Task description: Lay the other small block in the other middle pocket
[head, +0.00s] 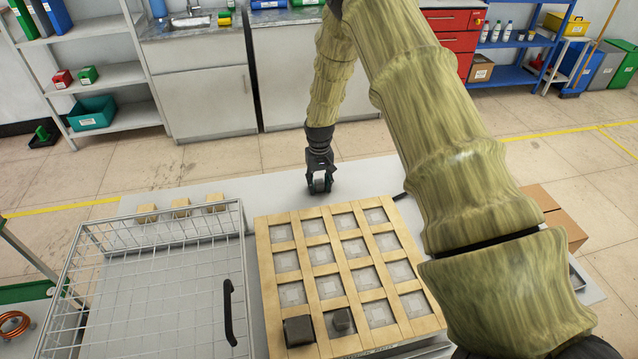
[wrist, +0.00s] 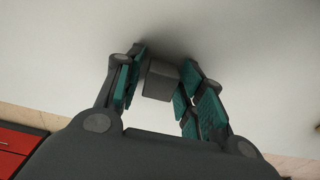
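A small dark grey block (wrist: 160,80) is between the two fingers of my gripper (wrist: 160,85), near the fingertips. In the head view my gripper (head: 319,186) is low over the table behind the tray, with the small block (head: 318,186) between its fingers. I cannot tell whether both pads touch it. The wooden tray (head: 266,262) has a grid of square pockets. Another small dark block (head: 342,320) is in the second pocket of the front row. The third pocket (head: 378,313) of that row is empty.
A larger dark block (head: 298,331) fills the front left pocket. A wire cage (head: 110,240) with a black handle (head: 229,312) stands left of the tray. Several tan blocks (head: 181,205) lie behind it. A short black bar (head: 400,196) is at the tray's back right corner.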

